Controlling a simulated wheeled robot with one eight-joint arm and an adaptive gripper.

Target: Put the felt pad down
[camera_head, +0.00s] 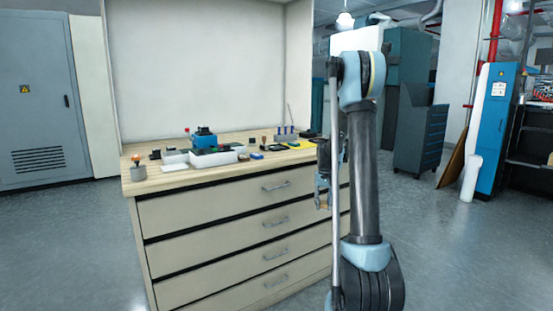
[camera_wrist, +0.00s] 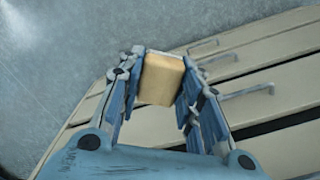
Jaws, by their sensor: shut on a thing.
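The felt pad is a small tan block (camera_wrist: 161,79), held between the fingers of my gripper (camera_wrist: 158,92) in the wrist view. In the head view my gripper (camera_head: 322,190) hangs beside the right end of the drawer cabinet, partly hidden behind my arm, with a bit of tan at its tip. In the wrist view the pad is over the floor, close to the drawer fronts, and touches only the fingers.
The wooden-topped drawer cabinet (camera_head: 235,215) carries white trays (camera_head: 212,157), a blue device (camera_head: 204,138), a grey cup (camera_head: 139,170), a white sheet (camera_head: 174,167) and a yellow item (camera_head: 300,145). Drawer handles (camera_wrist: 245,90) stick out. The worktop's front left has bare wood. Open floor lies right.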

